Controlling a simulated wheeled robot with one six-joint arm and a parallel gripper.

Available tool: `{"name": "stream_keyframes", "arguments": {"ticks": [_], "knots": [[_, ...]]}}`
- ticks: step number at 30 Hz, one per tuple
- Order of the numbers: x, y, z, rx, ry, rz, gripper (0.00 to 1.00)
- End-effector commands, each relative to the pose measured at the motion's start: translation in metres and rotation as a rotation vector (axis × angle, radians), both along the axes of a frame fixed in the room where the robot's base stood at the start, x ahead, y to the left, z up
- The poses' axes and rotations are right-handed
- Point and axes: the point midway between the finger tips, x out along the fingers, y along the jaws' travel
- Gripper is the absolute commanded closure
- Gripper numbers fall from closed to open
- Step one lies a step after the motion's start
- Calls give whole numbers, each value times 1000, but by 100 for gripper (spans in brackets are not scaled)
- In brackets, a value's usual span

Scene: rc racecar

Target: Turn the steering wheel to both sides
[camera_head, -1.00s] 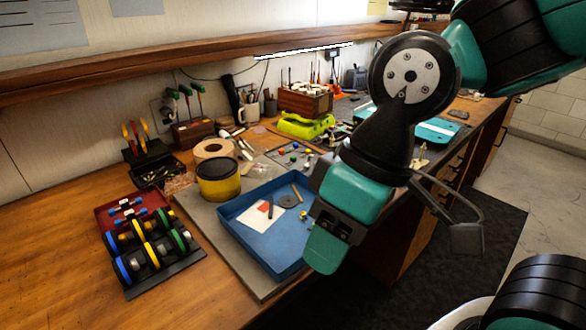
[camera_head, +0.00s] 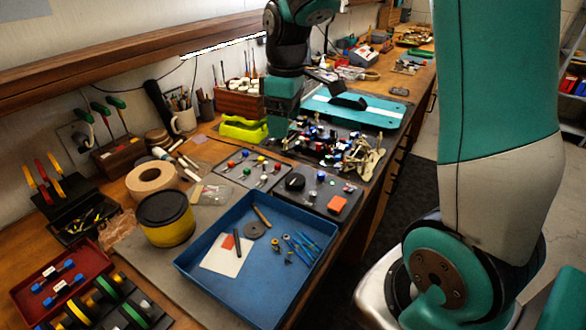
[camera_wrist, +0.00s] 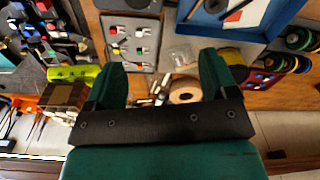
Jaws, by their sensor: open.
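I cannot pick out a steering wheel for certain in either view. A dark panel (camera_head: 322,195) on the bench carries a rounded black piece (camera_head: 295,182) and a red square; whether it belongs to a wheel I cannot tell. My gripper (camera_head: 279,130) hangs over the back of the bench, beside the lime-green holder in the picture. In the wrist view my gripper (camera_wrist: 166,72) is open, with its two green fingers wide apart and nothing between them. Below it lies a plate with coloured knobs (camera_wrist: 130,42).
A blue tray (camera_head: 190,270) with small tools lies in front. A yellow tin (camera_head: 166,228) and a tape roll (camera_head: 152,178) stand to its left. Small coloured parts (camera_head: 335,140) crowd the bench behind the panel. A teal-and-white board (camera_head: 375,112) lies farther back. Dark floor lies right of the bench edge.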

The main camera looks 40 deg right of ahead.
Motion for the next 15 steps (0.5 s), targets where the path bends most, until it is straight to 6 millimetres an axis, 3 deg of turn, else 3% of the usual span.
{"name": "stream_keyframes", "arguments": {"ticks": [1, 4, 8, 15], "knots": [[8, -15, -1, -15, 12, -2, 21], [14, -31, -7, -30, 22, 3, 21], [15, -35, -21, -34, 27, 5, 21], [13, -35, -71, -32, 30, 4, 21]]}}
